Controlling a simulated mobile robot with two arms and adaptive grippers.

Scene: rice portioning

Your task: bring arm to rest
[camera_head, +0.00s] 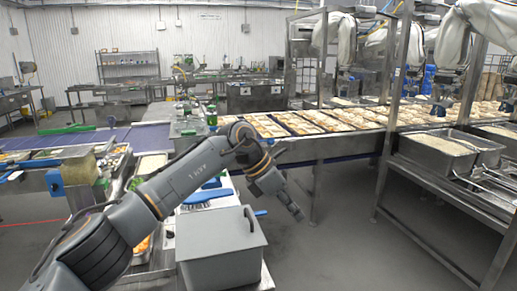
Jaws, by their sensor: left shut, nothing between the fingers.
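My left arm reaches in from the lower left, bends at the elbow near the middle and points down to the right. My left gripper (296,212) is at its end, shut and empty. It hangs in the open space over the grey floor, to the right of a grey lidded bin (222,243), and appears apart from it. My right gripper is not in view.
A conveyor (345,120) with many filled trays runs behind the gripper. Steel bins of rice (437,147) sit in a metal frame at right. A food-laden worktable (150,168) lies behind my arm. Open floor (350,240) is at lower right.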

